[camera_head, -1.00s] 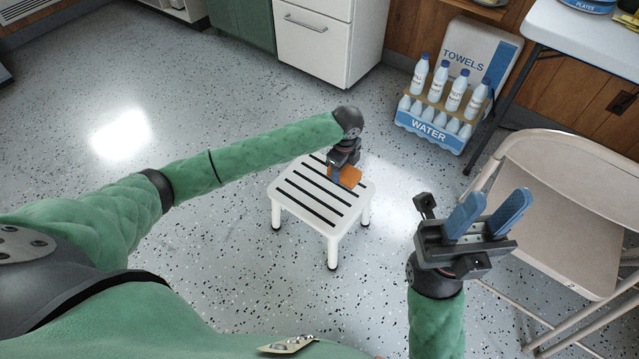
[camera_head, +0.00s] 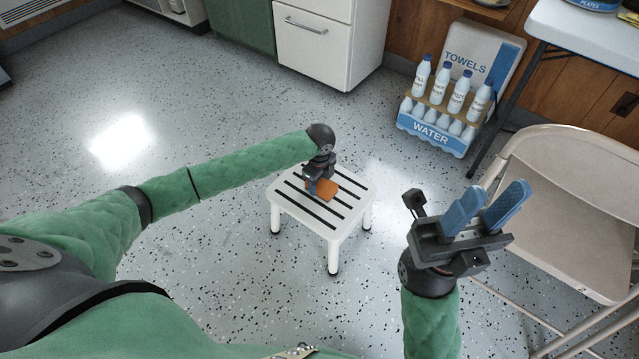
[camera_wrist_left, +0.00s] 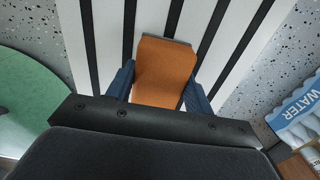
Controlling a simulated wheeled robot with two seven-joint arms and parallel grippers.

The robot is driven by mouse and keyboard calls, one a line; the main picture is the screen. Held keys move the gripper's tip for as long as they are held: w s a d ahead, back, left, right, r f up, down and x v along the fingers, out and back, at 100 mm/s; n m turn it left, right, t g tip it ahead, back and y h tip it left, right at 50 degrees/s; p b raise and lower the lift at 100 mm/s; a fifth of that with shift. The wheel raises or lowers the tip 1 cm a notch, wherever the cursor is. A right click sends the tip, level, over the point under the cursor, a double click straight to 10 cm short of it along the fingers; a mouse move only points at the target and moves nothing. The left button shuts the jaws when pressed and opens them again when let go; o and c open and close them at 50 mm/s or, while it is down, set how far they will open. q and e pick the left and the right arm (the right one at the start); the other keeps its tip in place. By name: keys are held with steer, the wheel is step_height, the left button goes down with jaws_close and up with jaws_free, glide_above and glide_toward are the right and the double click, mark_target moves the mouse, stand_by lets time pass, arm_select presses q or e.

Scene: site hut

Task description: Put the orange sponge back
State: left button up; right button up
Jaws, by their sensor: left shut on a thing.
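The orange sponge (camera_head: 327,190) is at the white slatted step stool (camera_head: 336,228), over its top. My left gripper (camera_head: 315,190) is shut on the sponge. In the left wrist view the orange sponge (camera_wrist_left: 163,72) sits between the two blue fingers of my left gripper (camera_wrist_left: 160,88), with the stool's white slats (camera_wrist_left: 102,45) behind it. I cannot tell whether the sponge touches the stool top. My right gripper (camera_head: 487,208) is at the right, its two blue fingers apart and nothing between them.
A beige folding chair (camera_head: 575,190) stands at the right, close to my right gripper. A pack of water bottles (camera_head: 437,130) and a towels pack (camera_head: 484,55) stand by the wall. A white cabinet (camera_head: 318,45) is at the back. The floor left of the stool is clear.

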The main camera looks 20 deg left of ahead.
arm_select(q)
steer(key=o, duration=0.9)
steer(key=shift+o, duration=0.2)
